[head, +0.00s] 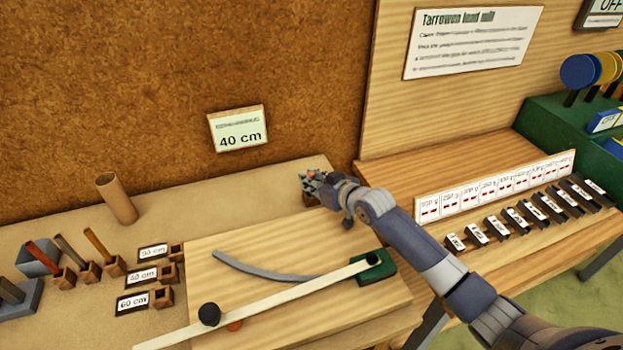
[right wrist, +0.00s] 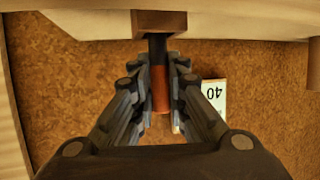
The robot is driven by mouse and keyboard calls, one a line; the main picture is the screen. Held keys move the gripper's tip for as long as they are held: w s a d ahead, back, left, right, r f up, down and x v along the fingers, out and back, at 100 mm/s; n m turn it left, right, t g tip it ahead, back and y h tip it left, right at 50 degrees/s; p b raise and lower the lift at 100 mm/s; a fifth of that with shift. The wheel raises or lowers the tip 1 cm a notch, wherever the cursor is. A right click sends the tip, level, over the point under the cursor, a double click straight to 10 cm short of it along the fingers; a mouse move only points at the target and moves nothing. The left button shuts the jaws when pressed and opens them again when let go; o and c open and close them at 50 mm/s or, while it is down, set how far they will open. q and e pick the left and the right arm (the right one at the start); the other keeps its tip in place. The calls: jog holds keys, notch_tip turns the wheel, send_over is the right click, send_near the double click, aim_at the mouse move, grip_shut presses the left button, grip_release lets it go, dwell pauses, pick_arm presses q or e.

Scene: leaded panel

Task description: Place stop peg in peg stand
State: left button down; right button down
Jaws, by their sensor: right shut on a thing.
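My right gripper (head: 318,184) is shut on the stop peg, which has an orange-red grip (right wrist: 160,88) and a dark shaft. In the head view only a bit of orange (head: 314,174) shows between the fingers. A small brown wooden block (head: 307,200), likely the peg stand, is just below the gripper at the back of the board. In the right wrist view the dark shaft meets this block (right wrist: 160,20); I cannot tell how far it is inserted. My left gripper is not in view.
A board (head: 220,262) carries a pale bar (head: 290,297) with a black knob and a green block (head: 375,268). Small labelled wooden sockets (head: 162,296) and coloured sticks (head: 96,242) stand at left. A cardboard tube (head: 117,200) stands behind. Labelled dark blocks (head: 515,220) line the right bench.

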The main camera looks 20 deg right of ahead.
jog(key=c, duration=2)
grip_release()
jog(key=shift+f, duration=0.2)
jog(key=o, duration=0.4)
jog(key=shift+r, duration=0.15)
jog(key=shift+s+r, duration=0.1)
jog(key=b+v, duration=0.1)
jog(key=v, duration=1.1)
